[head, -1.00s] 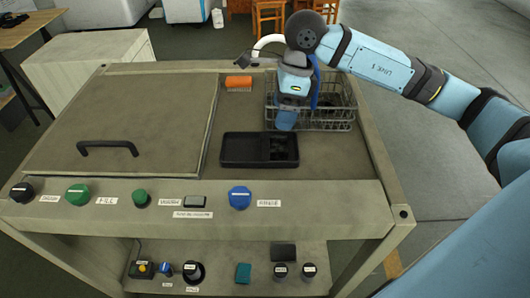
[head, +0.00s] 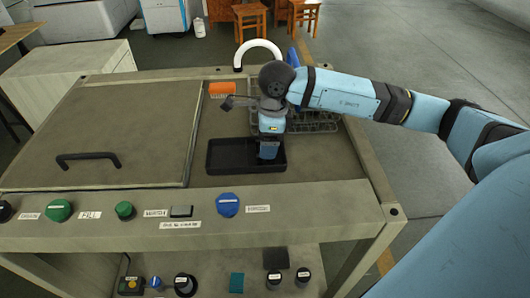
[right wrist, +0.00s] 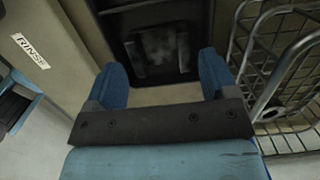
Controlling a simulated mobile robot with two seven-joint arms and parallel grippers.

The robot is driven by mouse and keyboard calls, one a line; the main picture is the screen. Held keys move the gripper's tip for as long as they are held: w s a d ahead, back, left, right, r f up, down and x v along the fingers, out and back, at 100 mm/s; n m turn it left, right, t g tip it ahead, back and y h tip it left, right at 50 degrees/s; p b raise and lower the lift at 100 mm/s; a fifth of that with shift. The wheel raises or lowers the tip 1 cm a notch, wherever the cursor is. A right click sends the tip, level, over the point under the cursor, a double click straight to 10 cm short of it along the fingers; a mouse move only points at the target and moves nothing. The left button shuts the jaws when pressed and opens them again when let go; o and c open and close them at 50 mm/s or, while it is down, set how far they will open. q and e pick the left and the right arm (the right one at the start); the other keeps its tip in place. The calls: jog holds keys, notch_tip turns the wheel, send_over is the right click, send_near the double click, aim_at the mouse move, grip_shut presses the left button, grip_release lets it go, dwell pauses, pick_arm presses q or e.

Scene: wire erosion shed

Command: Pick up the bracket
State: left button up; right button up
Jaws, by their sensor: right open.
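The black tray (head: 228,168) lies on the bench top, right of the lidded area. In the right wrist view the tray (right wrist: 122,5) shows at the top, ahead of my fingers. A dark, squarish shape in it (right wrist: 160,50) may be the bracket; it is too dark to be sure. My right gripper (head: 268,153) points down over the right part of the tray and hides that part in the head view. In the right wrist view its two blue fingers (right wrist: 161,75) are apart with nothing between them. My left gripper is not in view.
A wire basket (head: 318,122) stands behind and right of the tray, close beside my right gripper. An orange brush-like block (head: 221,89) and a white curved pipe (head: 258,44) are at the back. A front panel carries knobs, including a blue one (head: 228,205).

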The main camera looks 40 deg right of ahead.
jog(key=f, duration=0.3)
jog(key=shift+w+a, duration=0.15)
jog(key=shift+a, duration=0.05)
jog(key=shift+r, duration=0.1)
jog(key=c, duration=1)
